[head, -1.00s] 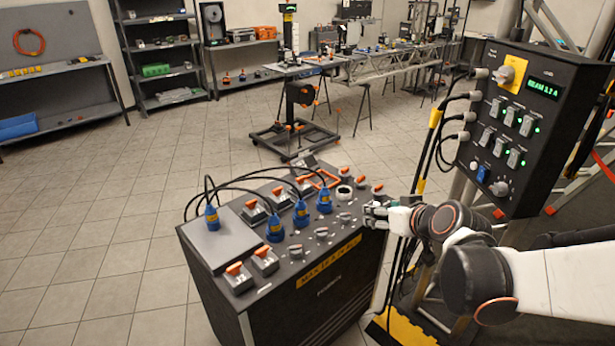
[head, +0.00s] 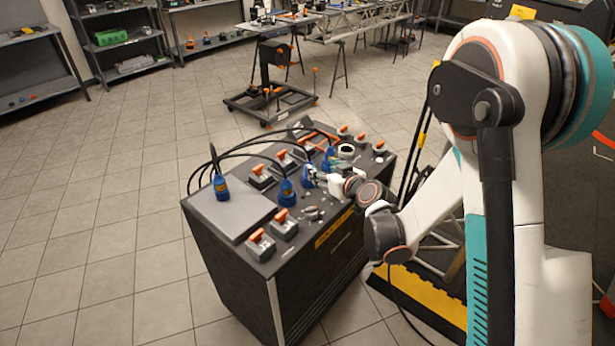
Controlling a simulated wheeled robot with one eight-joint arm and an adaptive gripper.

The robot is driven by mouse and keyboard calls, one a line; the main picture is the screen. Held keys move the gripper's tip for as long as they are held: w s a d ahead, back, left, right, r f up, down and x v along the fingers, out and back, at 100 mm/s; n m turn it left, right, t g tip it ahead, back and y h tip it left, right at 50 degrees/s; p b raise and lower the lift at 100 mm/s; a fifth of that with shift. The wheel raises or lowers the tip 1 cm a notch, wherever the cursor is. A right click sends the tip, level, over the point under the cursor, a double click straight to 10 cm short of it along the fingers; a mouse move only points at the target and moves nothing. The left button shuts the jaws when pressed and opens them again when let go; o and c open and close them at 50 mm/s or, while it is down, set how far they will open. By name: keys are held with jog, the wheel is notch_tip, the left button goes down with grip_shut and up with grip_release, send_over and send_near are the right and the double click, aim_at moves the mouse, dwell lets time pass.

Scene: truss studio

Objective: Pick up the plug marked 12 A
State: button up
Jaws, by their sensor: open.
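Several blue plugs with black cables stand on the sloping top of a dark control box (head: 330,264). One plug (head: 221,188) stands on the grey plate at the left. Another plug (head: 287,193) stands near the middle. A third plug (head: 308,177) is right at my gripper's fingertips, and a fourth plug (head: 328,159) stands just behind it. The markings are too small to read, so I cannot tell which is 12 A. My gripper (head: 316,177) is open, low over the box top, beside the third plug. I cannot tell whether it touches it.
Orange-topped switches (head: 262,243) line the front and back of the box top, close to the plugs. Black cables arch over the back. A wheeled stand (head: 270,103) is behind the box. The tiled floor at the left is clear.

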aim_at(311, 163)
jog(key=b+x, duration=0.3)
jog(key=x, duration=0.7)
jog(key=shift+b, duration=0.3)
grip_shut()
